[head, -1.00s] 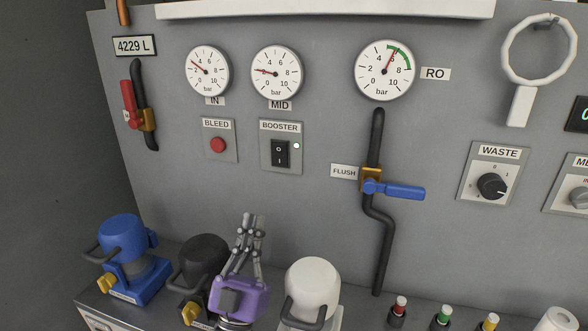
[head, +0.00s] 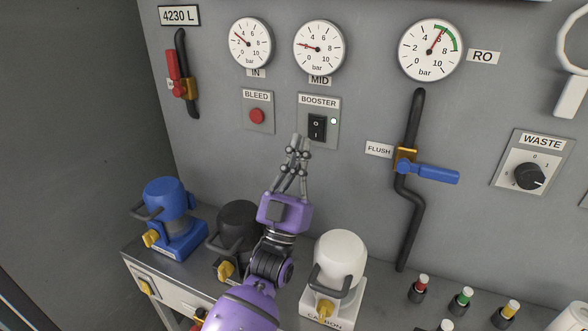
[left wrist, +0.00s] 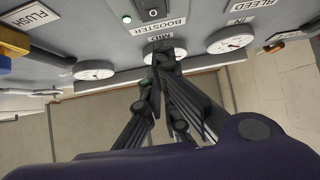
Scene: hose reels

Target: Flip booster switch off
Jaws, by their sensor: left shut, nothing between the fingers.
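The switch also shows upside down at the top of the left wrist view (left wrist: 152,10). My left gripper (head: 300,141) is shut and empty, its fingers pointing up at the panel. In the head view its tips appear just below and left of the switch; I cannot tell whether they touch the plate. The left wrist view shows the fingertips (left wrist: 164,55) apart from the switch in the picture. My right gripper is not in view.
The red BLEED button (head: 257,116) is left of the switch. The blue FLUSH valve handle (head: 430,173) and its black pipe are to the right. Blue (head: 166,199), black (head: 238,226) and white (head: 340,257) housings stand on the ledge below. Gauges sit above.

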